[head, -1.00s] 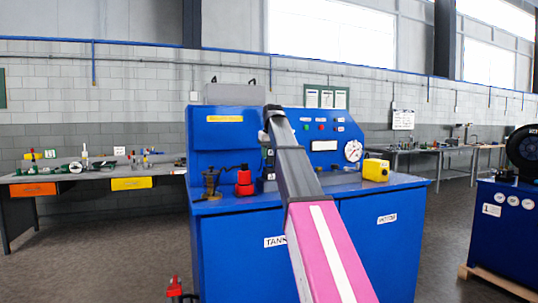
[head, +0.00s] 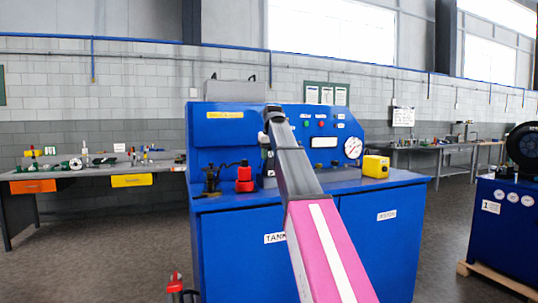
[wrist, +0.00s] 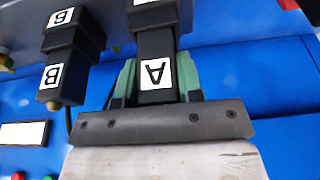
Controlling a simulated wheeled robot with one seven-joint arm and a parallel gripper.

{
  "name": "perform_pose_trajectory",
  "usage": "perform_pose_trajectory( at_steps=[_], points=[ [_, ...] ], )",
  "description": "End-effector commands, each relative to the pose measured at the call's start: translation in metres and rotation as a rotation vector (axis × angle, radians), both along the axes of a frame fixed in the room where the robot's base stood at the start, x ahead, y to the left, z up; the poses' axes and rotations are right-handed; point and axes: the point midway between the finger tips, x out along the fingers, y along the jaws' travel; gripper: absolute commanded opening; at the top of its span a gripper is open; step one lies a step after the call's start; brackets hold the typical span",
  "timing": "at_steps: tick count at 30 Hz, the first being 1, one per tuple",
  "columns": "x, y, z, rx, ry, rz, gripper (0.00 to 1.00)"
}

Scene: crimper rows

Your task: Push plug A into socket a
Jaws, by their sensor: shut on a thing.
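Plug A (wrist: 154,97), a black block with a white label "A", sits between the green finger pads of my gripper (wrist: 156,64) in the wrist view. The fingers are shut on its sides. Directly ahead of the plug, at the top edge, is a wider black block (wrist: 170,17) with a cut-off white label, apparently socket a. Plug and block are in line, and I see no clear gap between them. How deep the plug sits cannot be told. In the head view my arm hides the gripper, plug and socket.
Left of plug A, a black plug B (wrist: 70,68) stands at a socket labelled B (wrist: 75,15), close to my finger. The blue test bench (head: 235,240) carries a red jar (head: 244,180), a yellow box (head: 375,166) and a gauge (head: 352,147). A tool bench (head: 85,181) stands at left.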

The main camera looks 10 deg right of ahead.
Motion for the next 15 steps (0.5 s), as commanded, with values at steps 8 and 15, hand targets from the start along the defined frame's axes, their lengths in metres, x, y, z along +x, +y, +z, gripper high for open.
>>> perform_pose_trajectory(
  at_steps=[8,15],
  points=[
    [-0.0002,0.0000,-0.0060,0.000,-0.001,0.000,0.05],
    [-0.0003,-0.0001,-0.0110,0.000,-0.001,0.000,0.05]
  ],
)
